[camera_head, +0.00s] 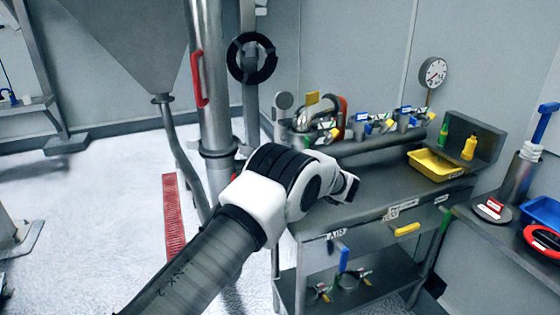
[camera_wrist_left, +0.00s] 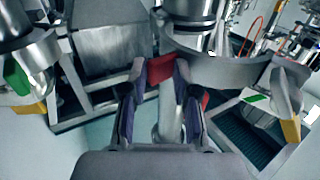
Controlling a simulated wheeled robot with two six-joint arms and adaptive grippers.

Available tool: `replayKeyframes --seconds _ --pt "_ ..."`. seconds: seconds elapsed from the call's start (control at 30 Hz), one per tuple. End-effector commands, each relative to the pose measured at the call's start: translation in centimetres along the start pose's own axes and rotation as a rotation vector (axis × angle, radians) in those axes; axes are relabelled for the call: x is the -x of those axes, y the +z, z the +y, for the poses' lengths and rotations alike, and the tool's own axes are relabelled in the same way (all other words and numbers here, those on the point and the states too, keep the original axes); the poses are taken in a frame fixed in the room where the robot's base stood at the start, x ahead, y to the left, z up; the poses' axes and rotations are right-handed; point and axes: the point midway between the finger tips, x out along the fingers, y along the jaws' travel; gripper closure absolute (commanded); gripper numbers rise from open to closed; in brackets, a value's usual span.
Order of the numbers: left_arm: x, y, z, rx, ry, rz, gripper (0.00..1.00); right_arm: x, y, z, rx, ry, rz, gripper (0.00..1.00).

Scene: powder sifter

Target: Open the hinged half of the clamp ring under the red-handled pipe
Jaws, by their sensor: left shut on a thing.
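The pipe (camera_head: 212,95) stands upright with a red handle (camera_head: 198,78) on its left side. A metal collar (camera_head: 217,152) sits lower on it, above my arm; I cannot tell whether this is the clamp ring. In the left wrist view my left gripper (camera_wrist_left: 160,75) is shut on a red tab (camera_wrist_left: 160,68). A curved grey metal band (camera_wrist_left: 215,52) lies just right of the fingers, around a shiny cylinder (camera_wrist_left: 192,12). Whether the hinged half stands open is unclear. In the head view my arm hides the fingers. My right gripper is out of view.
A grey workbench (camera_head: 370,205) with valves and a yellow tray (camera_head: 436,165) stands to the right. A hopper (camera_head: 130,40) hangs at the upper left. A red floor grating (camera_head: 174,222) lies left of my arm. The floor at left is mostly clear.

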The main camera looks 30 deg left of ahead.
Motion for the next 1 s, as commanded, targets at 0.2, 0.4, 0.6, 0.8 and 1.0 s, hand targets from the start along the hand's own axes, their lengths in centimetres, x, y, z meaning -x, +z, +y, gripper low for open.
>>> replayKeyframes --seconds 0.2,0.4,0.6,0.8,1.0 --pt "-0.67 -1.01 0.04 0.011 -0.003 0.009 1.00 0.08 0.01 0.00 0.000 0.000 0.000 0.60" --pt "-0.67 -1.02 0.03 0.011 -0.003 0.009 1.00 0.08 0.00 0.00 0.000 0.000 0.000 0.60" --pt "-0.67 -1.03 0.01 0.011 -0.004 0.010 1.00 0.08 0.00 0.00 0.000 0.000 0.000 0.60" --pt "-0.66 -1.05 0.01 0.011 -0.004 0.011 0.64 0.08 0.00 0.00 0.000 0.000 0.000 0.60" --pt "-0.57 -0.77 -0.03 0.008 -0.004 0.009 0.64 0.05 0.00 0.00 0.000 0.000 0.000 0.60"
